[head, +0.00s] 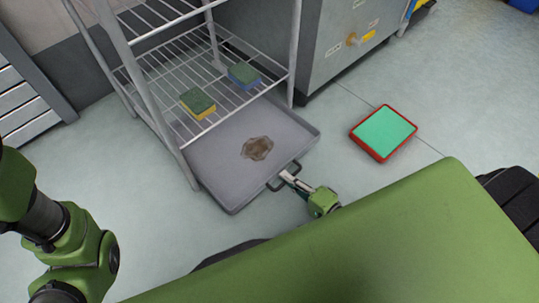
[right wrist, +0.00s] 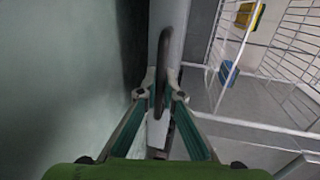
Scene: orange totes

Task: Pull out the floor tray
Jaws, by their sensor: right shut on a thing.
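The floor tray (head: 220,165) is a flat grey pan with a low rim and a brown stain (head: 257,148) in its middle. It lies on the floor, partly under the wire rack and partly out in front of it. Its dark handle (head: 284,177) is on the front side. My right gripper (head: 287,176) is shut on that handle. In the right wrist view the dark handle (right wrist: 163,62) stands between the fingers of my right gripper (right wrist: 160,95). My left gripper is not in view; only parts of my left arm show at the left.
The wire rack (head: 172,88) stands over the tray's back part, with a green-yellow sponge (head: 197,103) and a blue sponge (head: 243,75) on its shelf. A grey cabinet (head: 335,45) stands behind. A red-rimmed green tray (head: 384,132) lies to the right. Floor around it is clear.

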